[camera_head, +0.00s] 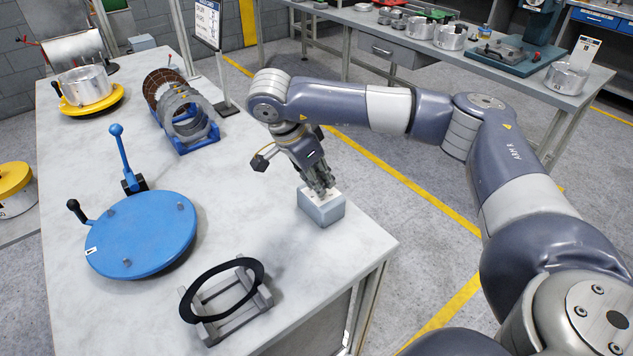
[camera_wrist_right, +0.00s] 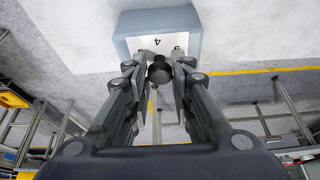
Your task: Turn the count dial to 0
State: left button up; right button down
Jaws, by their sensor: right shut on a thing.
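The count dial is a dark round knob (camera_wrist_right: 159,71) on the white top face of a small grey box (camera_head: 322,214). The box sits near the right edge of the workbench. My right gripper (camera_head: 325,189) reaches down onto the box from above. In the right wrist view its fingers (camera_wrist_right: 160,64) are shut on the knob, one on each side. A figure 4 shows on the white face above the knob; the dial's pointer and other figures are hidden or too small to read. In the head view the fingers hide most of the knob. My left gripper is not in view.
The bench also holds a blue round plate (camera_head: 140,236), a blue lever (camera_head: 123,155), a black ring on a grey stand (camera_head: 205,307), a blue rack of discs (camera_head: 187,133) and a metal drum on a yellow base (camera_head: 88,91). Bare bench lies left of the box.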

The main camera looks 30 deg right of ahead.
jog(key=n+t+b, duration=0.1)
jog(key=n, duration=0.1)
jog(key=n+t+b, duration=0.1)
jog(key=n+b, duration=0.1)
jog(key=n, duration=0.1)
jog(key=shift+s+d+y, duration=0.15)
jog(key=shift+d+y, duration=0.05)
jog(key=shift+y, duration=0.1)
jog(key=n+t+b, duration=0.1)
jog(key=n+b, duration=0.1)
jog(key=n, duration=0.1)
jog(key=shift+r+y, duration=0.1)
jog(key=shift+y, duration=0.2)
jog(key=shift+d+n, duration=0.1)
jog(key=shift+n, duration=0.5)
jog(key=shift+r+y+b, duration=0.15)
jog(key=shift+y+b, duration=0.15)
jog(key=c, duration=1.4)
grip_release()
jog(key=shift+o, duration=0.2)
jog(key=shift+s, duration=0.1)
jog(key=v, duration=1.1)
jog(key=shift+s+r, duration=0.25)
jog(key=shift+s, duration=0.05)
